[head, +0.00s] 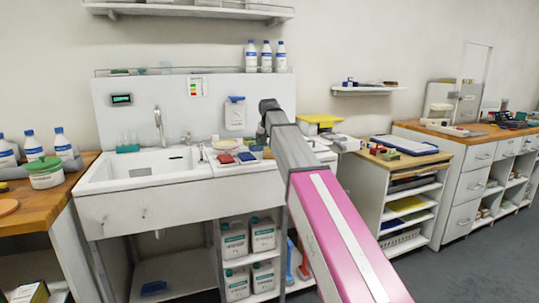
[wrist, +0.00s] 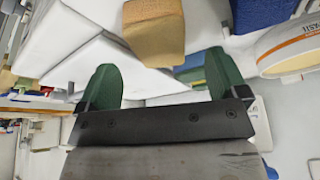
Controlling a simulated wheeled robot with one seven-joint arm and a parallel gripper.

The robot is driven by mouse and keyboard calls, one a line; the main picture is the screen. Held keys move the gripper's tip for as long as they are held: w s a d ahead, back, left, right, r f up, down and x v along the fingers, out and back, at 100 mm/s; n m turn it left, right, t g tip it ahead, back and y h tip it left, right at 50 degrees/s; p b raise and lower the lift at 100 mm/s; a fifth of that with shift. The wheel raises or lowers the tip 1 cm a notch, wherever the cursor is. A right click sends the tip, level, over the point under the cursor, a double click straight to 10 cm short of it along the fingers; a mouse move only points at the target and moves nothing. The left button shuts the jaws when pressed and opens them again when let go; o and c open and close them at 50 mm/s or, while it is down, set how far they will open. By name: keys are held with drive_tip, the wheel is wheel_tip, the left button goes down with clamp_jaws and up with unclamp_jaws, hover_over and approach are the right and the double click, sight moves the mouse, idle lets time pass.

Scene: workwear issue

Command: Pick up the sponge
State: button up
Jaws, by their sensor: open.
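A tan, block-shaped thing that looks like the sponge (wrist: 153,30) is at the top middle of the wrist view, its upper part cut off by the frame edge. My gripper (wrist: 160,80) has its two green fingers spread wide with nothing between them. The block lies beyond the fingertips, between their lines and nearer the middle, apart from both. In the head view my arm runs up to the sink counter and hides the gripper. I cannot make out the sponge there.
A white tub with an orange stripe (wrist: 288,48) and a blue thing (wrist: 252,12) are close by on the right. In the head view, a red item (head: 225,158) and a blue item (head: 246,157) lie on the counter beside the sink (head: 140,168). Bottles (head: 266,57) stand on the ledge above.

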sight(269, 149)
drive_tip(key=shift+x, duration=2.7)
drive_tip(key=shift+w+r, duration=0.1)
drive_tip(key=shift+w, duration=0.1)
drive_tip(key=c, duration=1.1)
drive_tip(key=shift+o, duration=0.2)
drive_tip(key=shift+r, duration=0.1)
drive_tip(key=shift+r, duration=0.5)
wheel_tip(269, 149, up, 3)
drive_tip(key=shift+f, duration=0.15)
drive_tip(key=s+a+r, duration=0.7)
drive_tip(key=a, duration=0.2)
drive_tip(key=shift+s, duration=0.2)
drive_tip(key=shift+r, duration=0.1)
